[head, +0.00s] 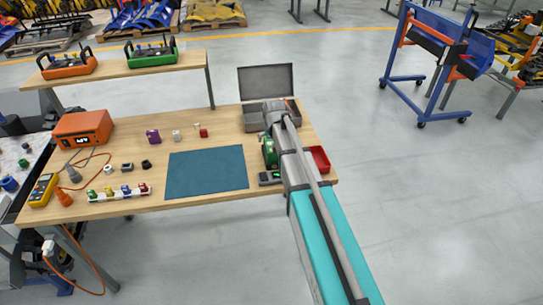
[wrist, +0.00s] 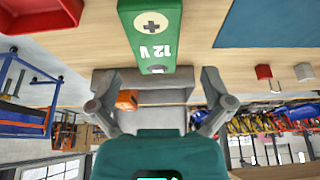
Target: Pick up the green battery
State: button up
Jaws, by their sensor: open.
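The green battery (wrist: 150,30) fills the top middle of the wrist view, with a plus sign and "12 V" on its face. In the head view the battery (head: 269,152) stands on the workbench just left of my arm, which partly hides it. My gripper (wrist: 158,85) is open, its two fingers spread wide in the wrist view. Nothing shows held between them. The battery's lower end in the picture appears just above the gap between the fingers; I cannot tell the distance. In the head view my fingers cannot be made out clearly.
An open grey case (head: 265,80) stands at the back of the bench (head: 130,192). A red bin (head: 320,158) is right of my arm. A small dark device (head: 270,178) sits in front of the battery. The blue mat (head: 205,172) lies to the left, bare.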

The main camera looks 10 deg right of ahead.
aim_at(271, 144)
jog(key=shift+b+x, duration=0.55)
jog(key=shift+x, duration=0.3)
jog(key=b+x, duration=0.3)
jog(key=shift+d+f, duration=0.3)
jog(key=shift+f, duration=0.05)
jog(key=shift+b+x, duration=0.8)
jog(key=shift+b, duration=0.1)
jog(key=shift+f, duration=0.2)
dwell(0.3)
jog(key=c, duration=1.3)
jog(key=shift+o, duration=0.2)
jog(key=shift+w+r, duration=0.1)
jog(key=shift+r, duration=0.05)
